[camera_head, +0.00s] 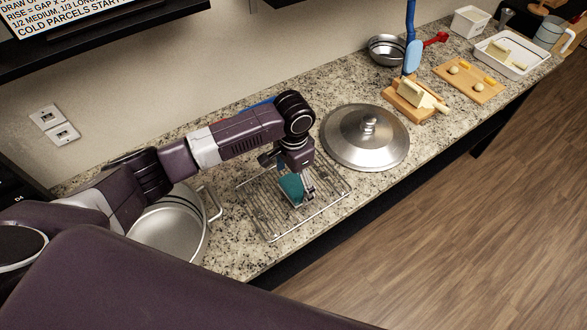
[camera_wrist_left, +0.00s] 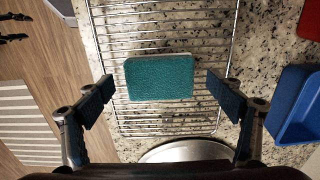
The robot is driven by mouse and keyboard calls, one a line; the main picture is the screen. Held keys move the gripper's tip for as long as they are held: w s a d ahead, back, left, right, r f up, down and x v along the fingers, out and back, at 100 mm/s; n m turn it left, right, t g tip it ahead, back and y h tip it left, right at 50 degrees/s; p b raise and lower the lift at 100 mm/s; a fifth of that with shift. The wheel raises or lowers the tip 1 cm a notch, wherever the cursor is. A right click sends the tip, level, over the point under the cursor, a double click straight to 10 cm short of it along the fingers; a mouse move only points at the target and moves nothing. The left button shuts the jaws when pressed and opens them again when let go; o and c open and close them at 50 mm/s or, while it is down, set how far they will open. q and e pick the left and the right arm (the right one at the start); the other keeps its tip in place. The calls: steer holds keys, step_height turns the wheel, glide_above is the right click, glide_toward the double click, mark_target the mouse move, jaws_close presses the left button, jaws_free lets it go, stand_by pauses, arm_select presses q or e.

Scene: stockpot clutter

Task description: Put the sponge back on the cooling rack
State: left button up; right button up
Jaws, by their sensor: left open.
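The sponge (camera_head: 291,187), a teal block, lies on the wire cooling rack (camera_head: 262,213) in the head view. It also shows in the left wrist view (camera_wrist_left: 159,78), flat over the rack wires (camera_wrist_left: 160,20). My left gripper (camera_head: 287,180) is above the rack at the sponge, pointing down. In the left wrist view my left gripper (camera_wrist_left: 160,92) is open, with one finger on each side of the sponge and a gap to both. Part of the sponge is hidden by the gripper in the head view. My right gripper is not seen.
A metal pot (camera_head: 172,240) stands left of the rack. A large steel lid (camera_head: 366,140) lies to its right. A blue tray (camera_wrist_left: 294,105) is beside the rack. Boards (camera_head: 470,80), a bowl (camera_head: 386,48) and dishes stand farther right. The counter's front edge is close to the rack.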

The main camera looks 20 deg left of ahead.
mark_target(293, 186)
arm_select(q)
step_height(293, 186, up, 10)
steer(key=b, duration=0.2)
steer(key=shift+f, duration=0.15)
stand_by(0.4)
